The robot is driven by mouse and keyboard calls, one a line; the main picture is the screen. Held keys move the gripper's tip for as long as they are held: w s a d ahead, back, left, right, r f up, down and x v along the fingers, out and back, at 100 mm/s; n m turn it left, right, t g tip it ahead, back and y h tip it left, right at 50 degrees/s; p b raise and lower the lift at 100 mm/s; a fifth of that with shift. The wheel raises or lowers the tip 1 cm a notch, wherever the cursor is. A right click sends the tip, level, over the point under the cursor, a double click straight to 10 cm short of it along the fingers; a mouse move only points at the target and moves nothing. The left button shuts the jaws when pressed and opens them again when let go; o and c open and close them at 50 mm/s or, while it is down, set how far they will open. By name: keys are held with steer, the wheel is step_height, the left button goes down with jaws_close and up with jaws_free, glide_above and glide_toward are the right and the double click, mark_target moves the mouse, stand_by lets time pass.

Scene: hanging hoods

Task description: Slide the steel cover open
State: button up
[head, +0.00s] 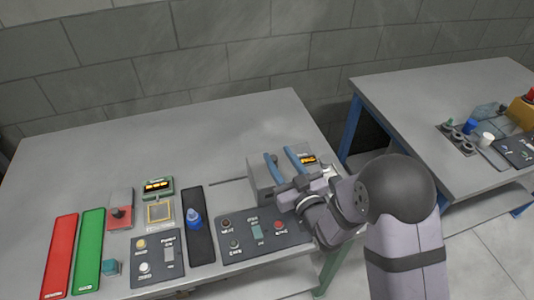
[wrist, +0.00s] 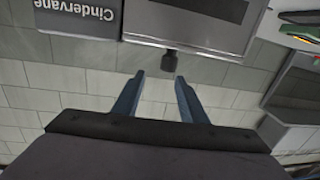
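My gripper (head: 278,151) is open, its two blue fingers apart and empty, over the right part of the near table. The fingers also show in the wrist view (wrist: 158,75). There, a small dark knob (wrist: 171,62) stands out from the edge of a light grey panel (wrist: 200,38), which looks like the steel cover. The knob is just beyond the fingertips, nearer the right finger, and I see no contact. In the head view, a grey steel box (head: 257,177) stands beside and below the fingers; my gripper and wrist hide much of it.
A "Cindervane" plate (wrist: 82,16) is near the panel. A button panel (head: 255,229), a blue bottle (head: 194,218) on a dark tray (head: 199,245), and red (head: 62,255) and green (head: 89,250) strips lie on the table. Its back left is clear. A second table (head: 430,95) stands right.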

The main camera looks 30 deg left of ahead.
steer(key=f, duration=0.1)
steer(key=s+f, duration=0.1)
steer(key=shift+d+f+y, duration=0.1)
steer(key=shift+f+y, duration=0.2)
steer(key=shift+f, duration=0.05)
steer(key=shift+r, duration=0.1)
steer(key=shift+x, duration=0.8)
steer(key=shift+p+x, duration=0.95)
steer(key=shift+x, duration=1.9)
steer(key=shift+s, duration=0.1)
jaws_close()
